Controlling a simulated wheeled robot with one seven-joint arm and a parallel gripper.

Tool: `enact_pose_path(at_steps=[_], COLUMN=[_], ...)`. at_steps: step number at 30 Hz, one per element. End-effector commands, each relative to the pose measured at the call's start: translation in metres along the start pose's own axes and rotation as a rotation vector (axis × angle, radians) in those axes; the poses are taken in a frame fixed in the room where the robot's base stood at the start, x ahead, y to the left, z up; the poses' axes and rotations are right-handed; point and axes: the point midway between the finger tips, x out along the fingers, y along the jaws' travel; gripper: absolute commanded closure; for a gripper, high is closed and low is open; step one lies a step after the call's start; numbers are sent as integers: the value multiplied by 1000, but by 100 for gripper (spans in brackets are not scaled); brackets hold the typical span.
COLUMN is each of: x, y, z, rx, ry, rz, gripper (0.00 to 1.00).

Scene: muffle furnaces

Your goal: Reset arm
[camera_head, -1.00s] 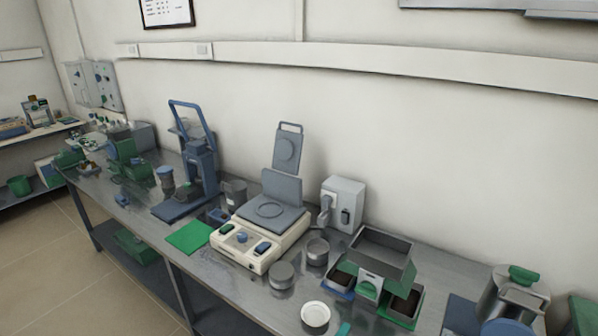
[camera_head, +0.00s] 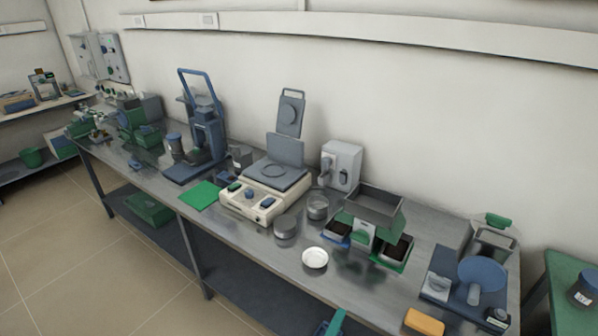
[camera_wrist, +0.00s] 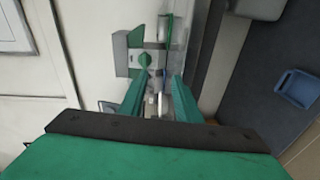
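My gripper (camera_wrist: 158,90) shows in the wrist view with two green fingers standing apart. It is open. A small pale shape shows between the fingers, and I cannot tell what it is; nothing looks gripped. In the head view only a small green piece (camera_head: 333,322) shows at the bottom edge, in front of the bench, and it may be part of my gripper. The rest of my arm is out of that view.
A long metal bench (camera_head: 260,232) runs along the wall. It holds a cream device with a grey plate (camera_head: 258,200), a white dish (camera_head: 315,258), a grey-green double-tray apparatus (camera_head: 372,212) and a yellow block (camera_head: 424,322). A green-topped table (camera_head: 560,270) stands at right. Floor (camera_head: 75,240) at left is clear.

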Motion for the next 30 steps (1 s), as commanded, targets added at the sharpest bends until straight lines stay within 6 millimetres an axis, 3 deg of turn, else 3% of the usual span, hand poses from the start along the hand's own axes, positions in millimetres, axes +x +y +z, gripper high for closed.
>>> enact_pose_path(at_steps=[8,11,18,24,30], x=[-44,-71,-156,-226,-286], y=[-39,-55,-83,-80,-57], z=[6,9,21,33,50], rx=[126,203,474,728,997], ry=[94,139,245,290,294], rz=[-98,-150,-301,-406,-482], gripper=[70,70,70,70,70])
